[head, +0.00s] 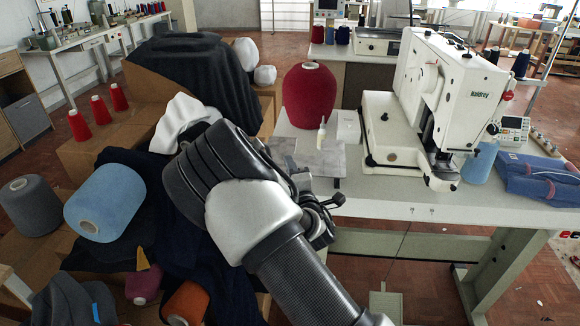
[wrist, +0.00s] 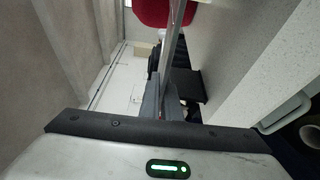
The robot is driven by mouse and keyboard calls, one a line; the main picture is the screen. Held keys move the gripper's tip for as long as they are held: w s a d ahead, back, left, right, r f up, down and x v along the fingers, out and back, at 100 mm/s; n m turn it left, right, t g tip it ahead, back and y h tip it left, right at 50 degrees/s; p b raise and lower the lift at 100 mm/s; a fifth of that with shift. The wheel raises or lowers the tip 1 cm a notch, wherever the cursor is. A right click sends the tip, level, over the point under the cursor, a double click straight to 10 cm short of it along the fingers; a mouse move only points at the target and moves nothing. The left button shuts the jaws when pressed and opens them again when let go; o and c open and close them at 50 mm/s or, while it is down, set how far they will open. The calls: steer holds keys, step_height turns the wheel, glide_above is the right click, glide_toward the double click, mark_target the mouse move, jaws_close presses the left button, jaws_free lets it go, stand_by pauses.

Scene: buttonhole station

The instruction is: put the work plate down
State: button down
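The work plate (head: 318,160) is a flat grey sheet at the left end of the sewing table (head: 385,203), just beyond my wrist in the head view. In the wrist view the plate (wrist: 175,35) shows edge-on as a thin strip running up from between my fingers. My gripper (wrist: 168,92) appears shut on its near edge. My arm hides most of the gripper in the head view. The table top (wrist: 255,60) lies close along the right in the wrist view. I cannot tell whether the plate touches it.
A red thread cone (head: 309,95) and a small white bottle (head: 321,133) stand near the plate. The white buttonhole machine (head: 440,100) stands to the right, with folded blue cloth (head: 540,178) beyond it. A bare strip of table runs along the front.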

steer(key=shift+f, duration=0.1)
steer(key=c, duration=2)
jaws_free()
